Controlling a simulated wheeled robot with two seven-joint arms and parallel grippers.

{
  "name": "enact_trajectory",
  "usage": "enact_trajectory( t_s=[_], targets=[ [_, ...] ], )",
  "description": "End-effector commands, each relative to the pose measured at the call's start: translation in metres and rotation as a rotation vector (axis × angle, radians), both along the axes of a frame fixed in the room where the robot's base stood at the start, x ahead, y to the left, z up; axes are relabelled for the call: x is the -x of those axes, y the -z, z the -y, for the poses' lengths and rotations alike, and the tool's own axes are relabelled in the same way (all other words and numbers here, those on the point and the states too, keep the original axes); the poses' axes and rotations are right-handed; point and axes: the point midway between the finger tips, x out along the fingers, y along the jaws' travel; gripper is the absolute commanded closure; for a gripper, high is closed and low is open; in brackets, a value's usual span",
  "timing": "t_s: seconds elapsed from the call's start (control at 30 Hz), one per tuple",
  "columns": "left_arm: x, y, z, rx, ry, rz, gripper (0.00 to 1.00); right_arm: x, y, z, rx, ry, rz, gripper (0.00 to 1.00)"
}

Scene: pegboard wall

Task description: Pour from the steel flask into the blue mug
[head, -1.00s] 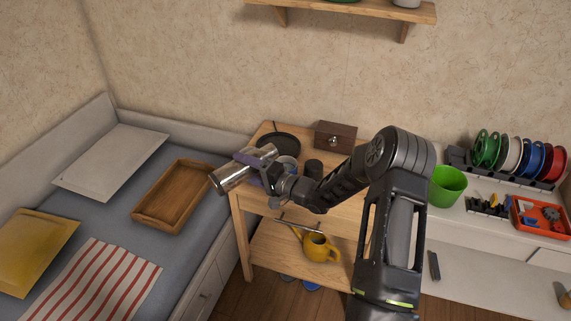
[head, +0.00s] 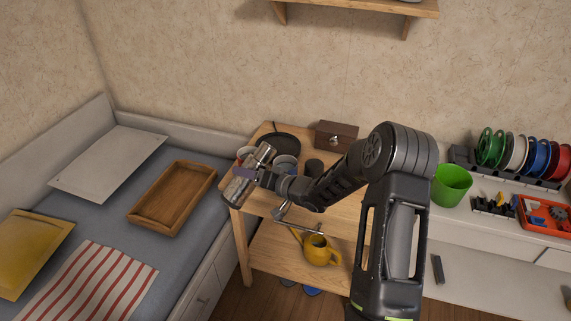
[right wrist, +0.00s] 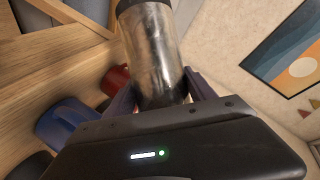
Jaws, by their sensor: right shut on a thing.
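The steel flask (head: 237,190) is held tilted above the left front part of the wooden stand; its shiny body also fills the upper middle of the right wrist view (right wrist: 152,55). My right gripper (head: 250,173) is shut around its middle, with a finger on each side in the right wrist view (right wrist: 157,98). The blue mug (right wrist: 66,124) stands on the wood, apart from the flask; in the head view it looks grey-blue (head: 286,162), just right of the flask. My left gripper is in neither view.
A red mug (head: 243,153) stands behind the flask, close to it in the picture. A black pan (head: 287,142), a dark cup (head: 314,167) and a wooden box (head: 336,135) share the top. A yellow watering can (head: 319,251) sits on the lower shelf.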

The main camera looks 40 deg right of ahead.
Motion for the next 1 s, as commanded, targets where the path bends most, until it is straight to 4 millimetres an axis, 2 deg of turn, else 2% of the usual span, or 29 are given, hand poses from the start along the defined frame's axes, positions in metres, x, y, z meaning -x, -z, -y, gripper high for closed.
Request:
enact_trajectory(
  t_s=[0.1,0.2,0.6,0.73,1.0],
  targets=[
    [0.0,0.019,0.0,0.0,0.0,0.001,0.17,-0.002,-0.001,0.007,0.201,-0.001,0.007,1.0],
    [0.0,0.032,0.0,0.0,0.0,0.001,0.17,-0.001,-0.001,0.012,0.333,-0.001,0.005,1.0],
    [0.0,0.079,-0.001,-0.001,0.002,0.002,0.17,-0.001,-0.005,0.024,0.638,0.001,0.001,1.0],
    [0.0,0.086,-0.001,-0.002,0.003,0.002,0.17,-0.001,-0.008,0.026,0.684,0.001,-0.002,1.0],
    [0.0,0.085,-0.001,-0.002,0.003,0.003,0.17,-0.001,-0.011,0.027,0.695,0.001,-0.002,1.0]
  ],
)
